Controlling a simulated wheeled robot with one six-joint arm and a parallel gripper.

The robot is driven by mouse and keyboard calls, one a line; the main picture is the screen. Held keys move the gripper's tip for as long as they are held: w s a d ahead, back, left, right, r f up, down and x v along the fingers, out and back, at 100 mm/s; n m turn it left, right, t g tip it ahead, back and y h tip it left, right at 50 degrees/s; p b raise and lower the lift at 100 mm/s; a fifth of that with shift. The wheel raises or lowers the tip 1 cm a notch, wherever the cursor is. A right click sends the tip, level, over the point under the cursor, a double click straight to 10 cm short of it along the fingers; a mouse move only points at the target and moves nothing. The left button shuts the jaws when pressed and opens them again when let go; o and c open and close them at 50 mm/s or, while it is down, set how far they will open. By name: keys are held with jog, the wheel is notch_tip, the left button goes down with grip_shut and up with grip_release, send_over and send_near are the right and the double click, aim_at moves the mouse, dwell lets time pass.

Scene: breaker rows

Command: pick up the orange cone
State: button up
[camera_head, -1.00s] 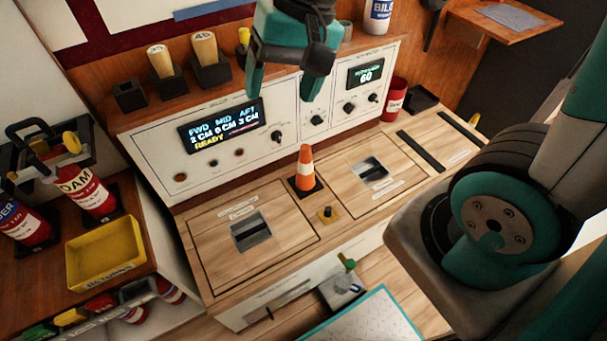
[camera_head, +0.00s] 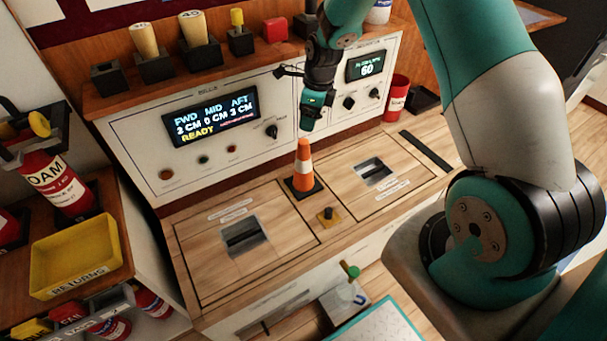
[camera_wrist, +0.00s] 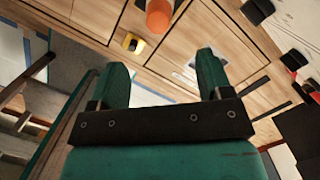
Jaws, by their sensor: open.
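The orange cone (camera_head: 304,169) has a white band and a black square base. It stands upright on the wooden counter between two recessed panels. My gripper (camera_head: 311,118) hangs just above the cone and a little to its right in the head view, apart from it. In the wrist view my gripper (camera_wrist: 162,72) shows two teal fingers spread apart with nothing between them. The orange cone (camera_wrist: 159,15) shows at the top edge there, beyond the fingertips and partly cut off by the frame.
A small yellow-and-black fitting (camera_head: 327,215) sits in front of the cone. The control panel (camera_head: 130,150) rises behind it. A red can (camera_head: 396,94) stands to the right. A yellow tray (camera_head: 78,258) is at the left. The wooden panels beside the cone are clear.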

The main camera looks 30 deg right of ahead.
aim_at(304, 141)
jog(key=f, duration=0.4)
jog(key=w+a+f, duration=0.1)
jog(key=f, duration=0.3)
jog(key=f+b, duration=0.1)
jog(key=f, duration=0.3)
jog(key=shift+w+a, duration=0.15)
jog(key=shift+a, duration=0.2)
grip_shut()
